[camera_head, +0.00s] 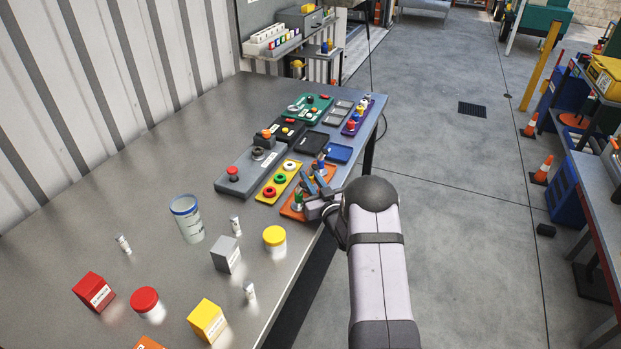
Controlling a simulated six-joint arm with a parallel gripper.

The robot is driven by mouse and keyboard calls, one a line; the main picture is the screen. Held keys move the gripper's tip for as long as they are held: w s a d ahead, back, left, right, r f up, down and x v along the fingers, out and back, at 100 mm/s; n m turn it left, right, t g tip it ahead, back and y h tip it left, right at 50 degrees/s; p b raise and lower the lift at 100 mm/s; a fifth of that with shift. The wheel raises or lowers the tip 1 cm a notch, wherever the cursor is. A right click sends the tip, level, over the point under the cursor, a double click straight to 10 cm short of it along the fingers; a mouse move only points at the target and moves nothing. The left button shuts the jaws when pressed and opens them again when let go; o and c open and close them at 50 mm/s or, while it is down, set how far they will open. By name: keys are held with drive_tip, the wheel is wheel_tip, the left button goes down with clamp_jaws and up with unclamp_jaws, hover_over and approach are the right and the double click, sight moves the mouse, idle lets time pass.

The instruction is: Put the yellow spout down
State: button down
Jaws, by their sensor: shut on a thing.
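My gripper (317,186) is over the right edge of the metal table (120,190), just above and beside an orange tray (291,212). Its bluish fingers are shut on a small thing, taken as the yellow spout. The spout is too small and too covered by the fingers to make out clearly. A green-topped piece (298,199) stands on the orange tray, left of the fingers. Whether the gripper touches the tray or this piece cannot be told.
A yellow tray (270,191) with round pieces, a grey panel (238,181) with a red button, and a blue tray (339,153) surround the gripper closely. A beaker (188,222), jars and boxes stand nearer. The table's left part is bare.

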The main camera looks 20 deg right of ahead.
sight(313, 180)
drive_tip(key=c, duration=1.6)
unclamp_jaws()
drive_tip(key=shift+c, duration=0.2)
drive_tip(key=shift+r+p, duration=0.1)
drive_tip(key=shift+p, duration=0.4)
drive_tip(key=shift+s+f+b, duration=0.2)
drive_tip(key=shift+s+b, duration=0.1)
drive_tip(key=s+b, duration=0.2)
drive_tip(key=s, duration=0.3)
drive_tip(key=shift+d+b, duration=0.15)
drive_tip(key=shift+b, duration=0.15)
drive_tip(key=shift+s+r, duration=0.1)
drive_tip(key=shift+s, duration=0.8)
drive_tip(key=shift+c, duration=1)
